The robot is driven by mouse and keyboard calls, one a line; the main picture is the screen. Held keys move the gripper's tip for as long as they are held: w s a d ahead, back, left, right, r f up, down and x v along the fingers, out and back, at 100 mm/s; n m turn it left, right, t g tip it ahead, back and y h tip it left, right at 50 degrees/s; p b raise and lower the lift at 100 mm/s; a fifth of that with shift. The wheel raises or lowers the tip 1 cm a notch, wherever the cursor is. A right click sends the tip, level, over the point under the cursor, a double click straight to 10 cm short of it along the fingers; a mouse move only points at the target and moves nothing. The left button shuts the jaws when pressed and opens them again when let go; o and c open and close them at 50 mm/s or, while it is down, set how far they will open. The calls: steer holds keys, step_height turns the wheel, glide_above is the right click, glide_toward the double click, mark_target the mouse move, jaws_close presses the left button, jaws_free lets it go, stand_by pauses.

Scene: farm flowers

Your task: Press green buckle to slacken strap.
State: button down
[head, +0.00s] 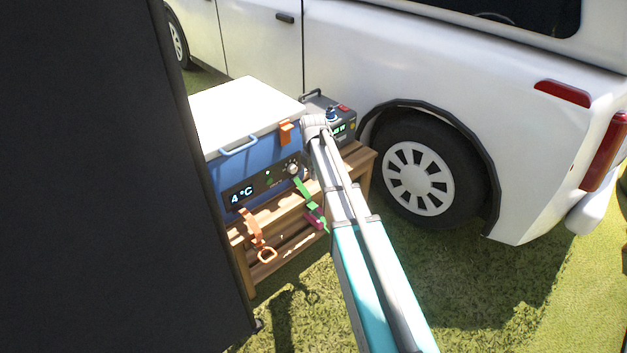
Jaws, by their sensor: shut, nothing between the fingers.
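A green strap (304,192) hangs down the front of the blue cooler (226,178), just left of my arm. A small green part, possibly its buckle (312,206), shows on it, too small to make out clearly. A pink piece (314,219) is by the strap's lower part. My arm reaches up from the bottom of the head view and ends in a pale joint by the cooler's right front corner. I cannot make out my gripper's fingers; they seem hidden behind the arm.
The cooler has a white lid (240,108), and stands on a slatted wooden bench (361,160). An orange strap (251,228) hangs at front left. A grey powered box (345,118) is behind my arm. A white vehicle (440,70) stands behind; a dark panel (90,180) blocks the left.

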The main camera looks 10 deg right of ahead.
mark_target(313, 207)
steer(key=shift+f+b, duration=6.4)
steer(key=shift+f, duration=0.25)
steer(key=shift+a, duration=0.15)
